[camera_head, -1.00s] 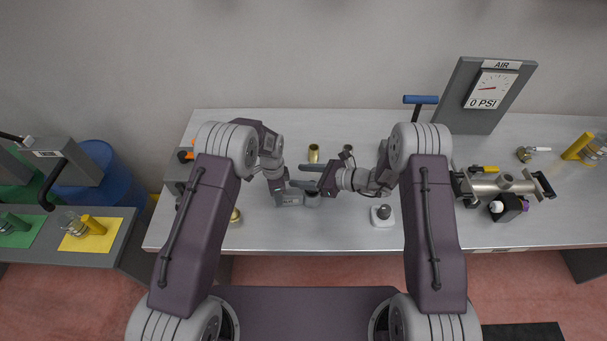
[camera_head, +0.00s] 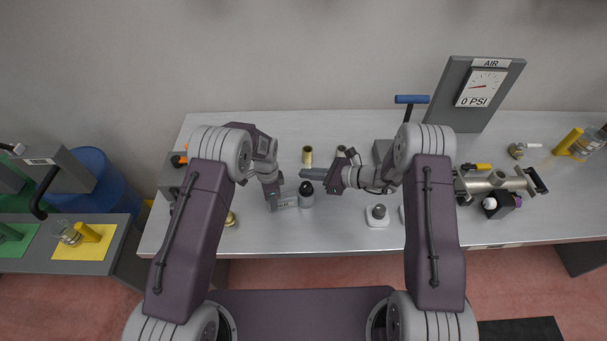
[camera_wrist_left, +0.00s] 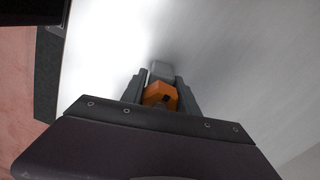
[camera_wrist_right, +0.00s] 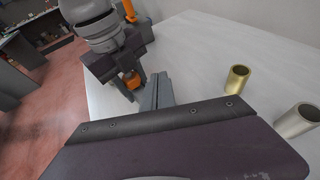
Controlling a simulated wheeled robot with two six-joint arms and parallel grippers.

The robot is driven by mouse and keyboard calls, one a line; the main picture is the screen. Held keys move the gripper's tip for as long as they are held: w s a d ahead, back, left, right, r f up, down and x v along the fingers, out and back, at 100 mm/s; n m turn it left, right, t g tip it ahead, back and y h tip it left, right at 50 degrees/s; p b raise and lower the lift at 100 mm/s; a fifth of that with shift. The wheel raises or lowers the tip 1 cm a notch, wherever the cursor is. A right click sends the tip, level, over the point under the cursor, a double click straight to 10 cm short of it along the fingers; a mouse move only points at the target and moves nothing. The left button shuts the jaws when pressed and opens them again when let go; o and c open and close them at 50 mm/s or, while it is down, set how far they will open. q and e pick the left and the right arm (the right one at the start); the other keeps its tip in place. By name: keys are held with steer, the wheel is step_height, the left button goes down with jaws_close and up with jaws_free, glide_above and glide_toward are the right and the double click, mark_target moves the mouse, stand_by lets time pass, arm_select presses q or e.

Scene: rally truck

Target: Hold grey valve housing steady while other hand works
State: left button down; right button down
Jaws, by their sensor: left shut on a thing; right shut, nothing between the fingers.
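My left gripper (camera_head: 288,200) is shut low over the bench. In the left wrist view its fingers (camera_wrist_left: 161,88) enclose an orange faceted part (camera_wrist_left: 160,96), with a grey block at the tips, which looks like the grey valve housing (camera_wrist_left: 161,70). The orange part also shows between the left fingers in the right wrist view (camera_wrist_right: 131,80). A dark-topped cylinder with a pale ring (camera_head: 306,194) stands right beside the left gripper; I cannot tell whether it joins the housing. My right gripper (camera_head: 312,175) is shut and empty, just above and behind that cylinder.
A brass cylinder (camera_head: 307,155) and a silver one (camera_wrist_right: 297,121) stand behind the grippers. A white pad with a grey knob (camera_head: 377,216) lies to the right. An air gauge panel (camera_head: 478,94) reads 0 PSI. Free bench lies in front.

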mark_target(308, 184)
steer(key=shift+f, duration=1.8)
steer(key=shift+r, duration=0.1)
steer(key=shift+r, duration=2.45)
steer(key=v, duration=1.2)
steer(key=v, duration=1.2)
steer(key=shift+w, duration=0.2)
